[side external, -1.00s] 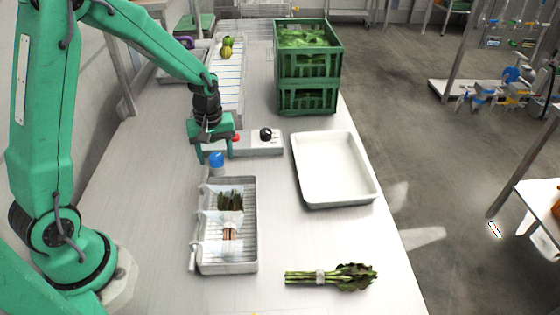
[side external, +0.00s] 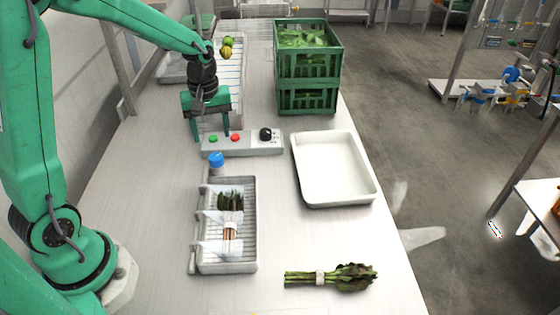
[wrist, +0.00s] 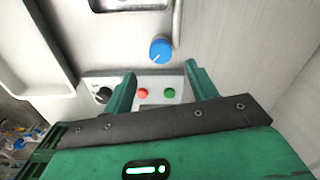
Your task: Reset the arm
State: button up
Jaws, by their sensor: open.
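My gripper (side external: 211,136) is open and empty, with its two green fingers pointing down above the back of the control box (side external: 257,145). The box has a green button (side external: 213,138), a red button (side external: 236,138) and a black knob (side external: 265,134). In the wrist view, both buttons show between my gripper's fingers (wrist: 158,75); the red button (wrist: 143,93) is left of the green button (wrist: 169,94). I cannot tell how high the fingertips are over the box. A blue knob (side external: 216,159) stands just in front of the box, and it also shows in the wrist view (wrist: 160,50).
A wire-and-clear-walled wash tray (side external: 251,255) holds a bundle of greens (side external: 231,201). Another bunch (side external: 325,277) lies at the table's front. A white tray (side external: 374,189) sits at the right edge. Stacked green crates (side external: 308,98) and a rack with round fruit (side external: 227,46) stand behind.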

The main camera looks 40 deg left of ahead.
jog(key=s+d+r+m+t, duration=0.2)
jog(key=s+r+m, duration=0.3)
jog(key=s, duration=0.3)
jog(key=s+d+r+m+t, duration=0.3)
jog(key=s+r+m, duration=0.3)
jog(key=s+r, duration=0.2)
jog(key=shift+s+d+t, duration=0.3)
jog(key=shift+s+d, duration=0.05)
jog(key=shift+d, duration=0.4)
